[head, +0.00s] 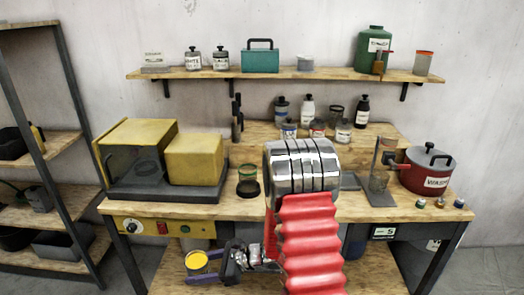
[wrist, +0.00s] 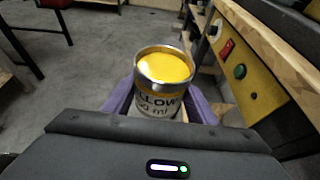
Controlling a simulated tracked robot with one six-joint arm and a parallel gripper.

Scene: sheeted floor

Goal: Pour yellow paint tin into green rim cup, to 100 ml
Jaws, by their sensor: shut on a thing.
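The yellow paint tin (wrist: 158,104) is an open metal can with yellow paint near its rim and a label reading "LLOW" and "ml". In the wrist view it stands between the purple fingers of my gripper (wrist: 162,108), which is shut on it. In the head view the tin (head: 196,263) is held roughly upright at the left end of my gripper (head: 213,262), below the bench top and in front of it.
A yellow machine (head: 140,150) fills the bench's left. Several small tins and bottles stand behind my arm. A display (head: 383,232) is on the bench front.

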